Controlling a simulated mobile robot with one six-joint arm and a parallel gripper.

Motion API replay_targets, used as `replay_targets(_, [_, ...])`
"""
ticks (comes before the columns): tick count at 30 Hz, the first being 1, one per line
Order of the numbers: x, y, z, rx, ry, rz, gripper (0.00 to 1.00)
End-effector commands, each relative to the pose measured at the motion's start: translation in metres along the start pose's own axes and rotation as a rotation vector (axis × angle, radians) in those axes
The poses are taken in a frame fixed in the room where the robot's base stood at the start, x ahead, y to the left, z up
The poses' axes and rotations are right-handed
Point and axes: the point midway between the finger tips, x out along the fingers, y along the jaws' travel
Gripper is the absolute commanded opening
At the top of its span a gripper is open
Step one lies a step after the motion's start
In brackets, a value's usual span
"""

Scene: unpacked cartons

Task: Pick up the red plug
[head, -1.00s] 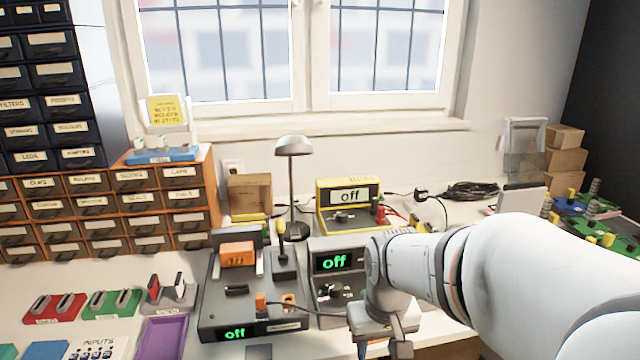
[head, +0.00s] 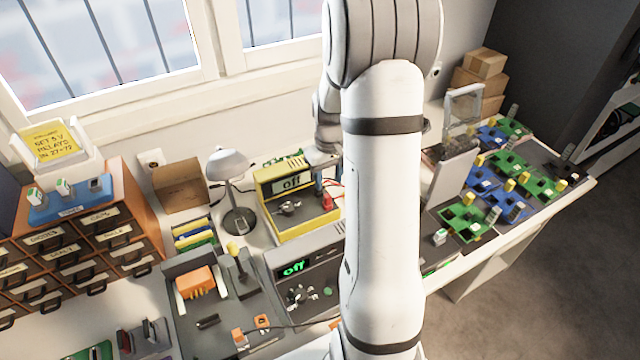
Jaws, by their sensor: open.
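The red plug (head: 327,202) stands upright at the right end of the yellow power unit (head: 268,212), whose display reads "off". Red wires show just right of the plug. My gripper (head: 321,172) is open, just above and slightly behind the plug in the picture, apart from it as far as I can tell. It is small here, and my own arm hides part of it and what lies to its right.
A grey lamp (head: 238,212) stands left of the yellow unit. Green and blue circuit boards (head: 480,190) fill the right side of the bench.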

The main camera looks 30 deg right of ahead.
Motion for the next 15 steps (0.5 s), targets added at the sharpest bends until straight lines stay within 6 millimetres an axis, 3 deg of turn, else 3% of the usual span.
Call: replay_targets(15, [0.062, -0.003, -0.001, -0.005, -0.005, -0.002, 0.42])
